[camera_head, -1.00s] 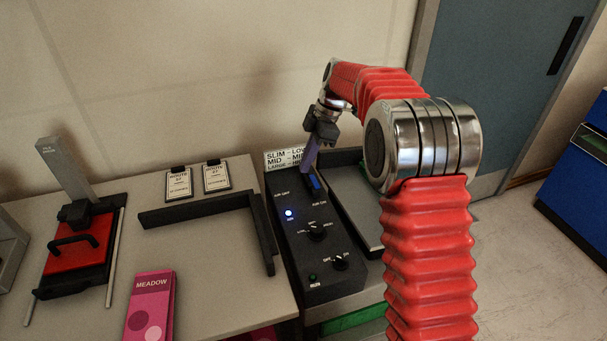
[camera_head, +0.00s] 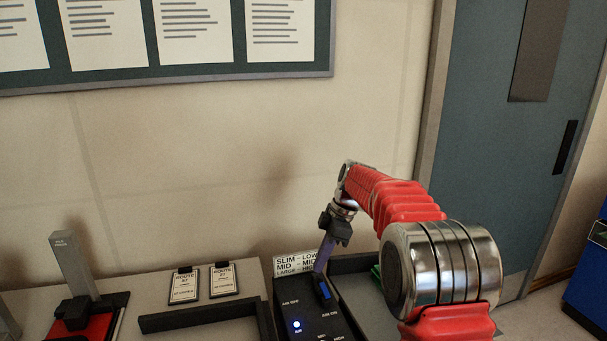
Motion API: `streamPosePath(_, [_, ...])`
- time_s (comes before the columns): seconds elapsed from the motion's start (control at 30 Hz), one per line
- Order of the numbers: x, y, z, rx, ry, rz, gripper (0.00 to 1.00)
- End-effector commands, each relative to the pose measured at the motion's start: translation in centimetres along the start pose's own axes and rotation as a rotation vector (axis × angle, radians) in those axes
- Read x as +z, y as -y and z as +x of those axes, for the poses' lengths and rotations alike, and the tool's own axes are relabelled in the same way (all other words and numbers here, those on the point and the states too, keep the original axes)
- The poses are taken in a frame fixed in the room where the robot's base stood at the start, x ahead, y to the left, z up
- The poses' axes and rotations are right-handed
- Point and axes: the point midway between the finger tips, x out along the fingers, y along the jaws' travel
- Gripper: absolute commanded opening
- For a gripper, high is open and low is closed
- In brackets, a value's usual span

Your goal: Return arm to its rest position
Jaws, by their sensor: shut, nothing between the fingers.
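My gripper (camera_head: 322,268) is at the end of my red-sleeved arm, pointing down over the upper part of the black control box (camera_head: 300,309). Its fingers look narrow and closed together, with nothing seen between them. The fingertips are close to the blue switch (camera_head: 324,289) on the box; I cannot tell whether they touch it. A blue-white light (camera_head: 297,325) glows on the box. The lower part of the box is cut off by the picture's bottom edge.
A label sign (camera_head: 294,266) stands behind the box. Two route cards (camera_head: 184,286) lie on the bench, left of the box, behind a black angled rail (camera_head: 200,317). A red press with a grey post (camera_head: 75,262) is at far left. A dark tray (camera_head: 362,264) lies right of the box. A blue door (camera_head: 490,150) is behind.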

Motion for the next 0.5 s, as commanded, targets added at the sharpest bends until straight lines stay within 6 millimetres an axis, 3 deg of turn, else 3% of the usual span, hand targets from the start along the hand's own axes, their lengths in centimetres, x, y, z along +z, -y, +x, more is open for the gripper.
streamPosePath(0.13, [1.1, 0.2, 1.6, 0.003, 0.024, 0.202, 0.0])
streamPosePath(0.27, [2.4, 1.7, 3.2, -0.003, 0.055, 0.4, 0.0])
streamPosePath(0.5, [3.9, 6.1, 2.5, 0.05, 0.106, 0.743, 0.0])
